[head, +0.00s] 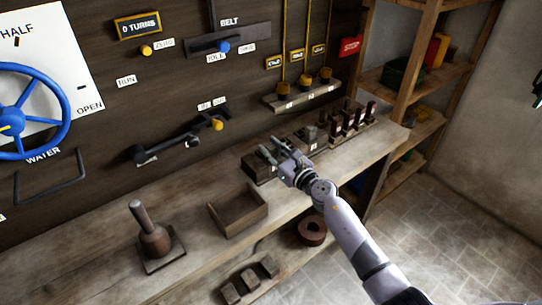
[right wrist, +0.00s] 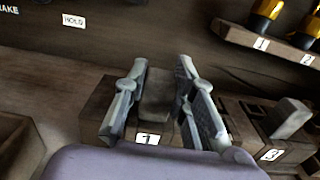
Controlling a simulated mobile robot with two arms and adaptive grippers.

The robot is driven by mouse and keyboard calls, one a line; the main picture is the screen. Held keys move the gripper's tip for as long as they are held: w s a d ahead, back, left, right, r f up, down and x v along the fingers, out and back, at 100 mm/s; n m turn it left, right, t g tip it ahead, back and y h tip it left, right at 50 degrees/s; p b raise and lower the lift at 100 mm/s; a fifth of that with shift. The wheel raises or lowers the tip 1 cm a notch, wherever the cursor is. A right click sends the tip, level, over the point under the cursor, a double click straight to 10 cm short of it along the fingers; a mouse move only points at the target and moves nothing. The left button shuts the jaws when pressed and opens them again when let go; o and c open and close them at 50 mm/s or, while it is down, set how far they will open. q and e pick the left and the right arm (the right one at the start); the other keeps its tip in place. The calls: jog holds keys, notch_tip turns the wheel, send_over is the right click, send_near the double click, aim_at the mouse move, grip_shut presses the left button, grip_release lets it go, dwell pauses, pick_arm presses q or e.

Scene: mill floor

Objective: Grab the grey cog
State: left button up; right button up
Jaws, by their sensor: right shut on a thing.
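My right gripper (head: 273,150) is over the back of the workbench, at a row of dark wooden blocks. In the right wrist view its two fingers (right wrist: 160,100) are on either side of a grey piece (right wrist: 155,100) and shut on it. This piece is in the place of a grey cog, but no teeth can be made out. My left gripper is not in view.
Another grey piece (right wrist: 286,118) stands at a block to the right. An open wooden tray (head: 238,212) and a brown handled tool (head: 152,235) are on the bench. Yellow-ended rods (head: 305,80) hang over a shelf behind. The bench front between tray and tool is clear.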

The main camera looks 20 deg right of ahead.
jog(key=shift+c, duration=1.4)
